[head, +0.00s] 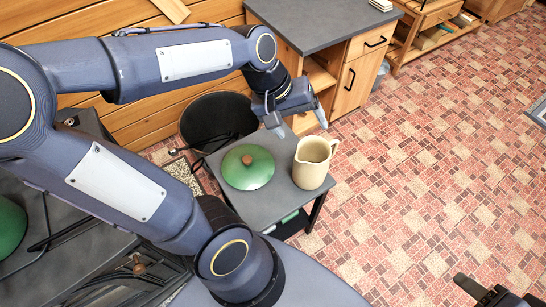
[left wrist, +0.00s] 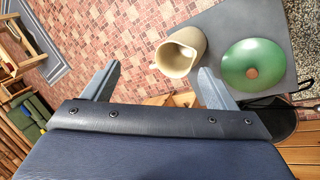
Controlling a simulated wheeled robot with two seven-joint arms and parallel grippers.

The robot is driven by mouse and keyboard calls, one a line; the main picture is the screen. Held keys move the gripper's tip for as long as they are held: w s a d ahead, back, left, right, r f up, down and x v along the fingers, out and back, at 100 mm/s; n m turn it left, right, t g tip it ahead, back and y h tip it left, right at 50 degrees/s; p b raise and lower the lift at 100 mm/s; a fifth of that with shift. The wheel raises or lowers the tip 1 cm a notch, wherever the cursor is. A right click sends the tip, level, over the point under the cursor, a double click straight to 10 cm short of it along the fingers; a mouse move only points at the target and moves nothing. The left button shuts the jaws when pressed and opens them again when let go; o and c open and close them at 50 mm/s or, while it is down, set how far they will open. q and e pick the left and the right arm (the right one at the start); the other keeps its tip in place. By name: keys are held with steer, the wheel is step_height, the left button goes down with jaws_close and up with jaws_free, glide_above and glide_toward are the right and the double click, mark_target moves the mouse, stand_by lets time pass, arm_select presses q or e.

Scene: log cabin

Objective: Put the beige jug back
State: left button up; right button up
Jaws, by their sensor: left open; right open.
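The beige jug (head: 311,170) stands upright on the right part of a small grey table (head: 270,203), its handle toward the upper right. My left gripper (head: 300,122) is open and empty, above and just behind the jug in the head view. In the left wrist view the jug (left wrist: 178,55) shows beyond the open fingers (left wrist: 158,84), nearer the right finger, and no contact is visible. My right gripper (head: 492,294) shows only in part at the bottom right corner, away from the jug.
A green lid with a brown knob (head: 246,168) lies left of the jug on the small table. A dark round bin (head: 214,118) is behind the table. A wooden cabinet with a grey top (head: 318,22) stands further back. The tiled floor (head: 430,160) to the right is clear.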

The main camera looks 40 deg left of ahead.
arm_select(q)
steer(key=s+d+m+t, duration=0.1)
steer(key=s+m, duration=0.4)
steer(key=s, duration=0.5)
steer(key=shift+s+d+t, duration=0.15)
steer(key=shift+s+t, duration=0.05)
steer(key=shift+t, duration=0.5)
steer(key=shift+f, duration=0.1)
